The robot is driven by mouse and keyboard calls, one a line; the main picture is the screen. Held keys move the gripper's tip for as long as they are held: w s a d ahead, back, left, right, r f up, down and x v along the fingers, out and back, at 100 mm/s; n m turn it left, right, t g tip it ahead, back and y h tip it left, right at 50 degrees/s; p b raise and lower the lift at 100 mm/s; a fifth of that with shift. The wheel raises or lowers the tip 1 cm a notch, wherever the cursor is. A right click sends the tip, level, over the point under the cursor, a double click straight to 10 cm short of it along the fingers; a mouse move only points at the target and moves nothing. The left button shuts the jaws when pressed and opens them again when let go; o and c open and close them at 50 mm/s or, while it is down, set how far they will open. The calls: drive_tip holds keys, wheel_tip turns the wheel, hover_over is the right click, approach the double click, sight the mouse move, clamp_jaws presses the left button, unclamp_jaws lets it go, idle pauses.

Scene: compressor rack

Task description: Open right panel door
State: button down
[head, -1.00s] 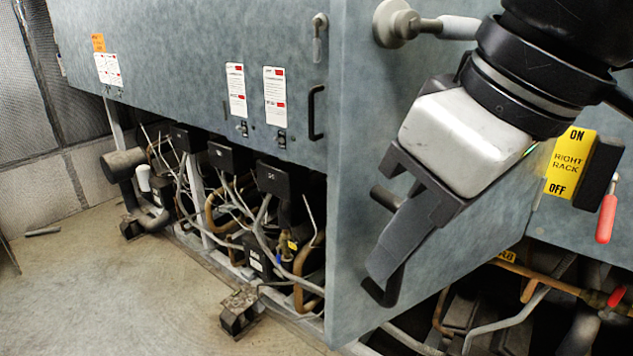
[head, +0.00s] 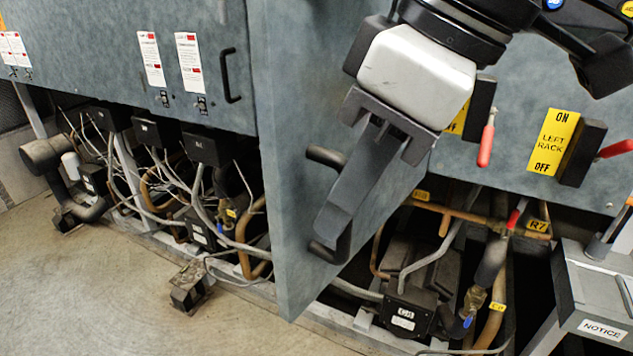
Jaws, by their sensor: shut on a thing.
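The blue-grey right panel door (head: 285,170) is in the middle of the head view and stands swung out at an angle from the rack front. Its near edge and lower corner stick out over the floor. A black bar handle (head: 326,156) is on the door's face. My gripper (head: 332,232) comes down from above and is shut on the handle's lower part. My fingers hide the middle of the handle, and the gripper body covers part of the door.
A closed panel (head: 120,50) with white labels and its own handle is at left. Pipes and compressors lie below. Yellow-plated switches with red levers, such as the left rack switch (head: 555,142), are at right. A grey "NOTICE" box (head: 600,300) stands bottom right. The floor (head: 90,290) is clear.

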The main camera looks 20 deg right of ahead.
drive_tip(key=c, duration=1.8)
unclamp_jaws()
drive_tip(key=shift+r, duration=0.15)
drive_tip(key=p+v, duration=0.4)
drive_tip(key=v, duration=1.3)
drive_tip(key=shift+s+d, duration=0.15)
